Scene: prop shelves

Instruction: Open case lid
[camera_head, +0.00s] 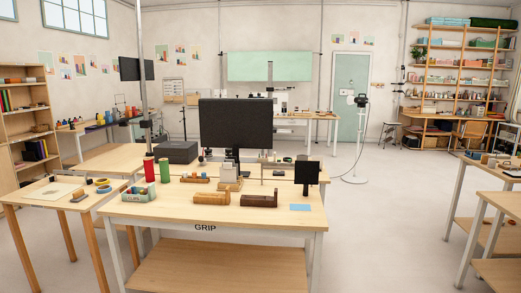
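A dark grey box-shaped case (178,152) sits on the table behind the front workbench, left of the large black monitor. It looks closed, but its lid seam is too small to make out. I cannot tell for sure that it is the task's case. Two brown wooden items, one left (212,198) and one right (259,201), lie near the front edge of the workbench; their details are small. Neither of my grippers is in view.
The front workbench (170,211) also holds red and green cylinders, a small bin (138,194), a small black screen (307,173) and a blue sheet (300,207). A side table (45,198) stands left, more tables right. The floor (385,220) between is clear.

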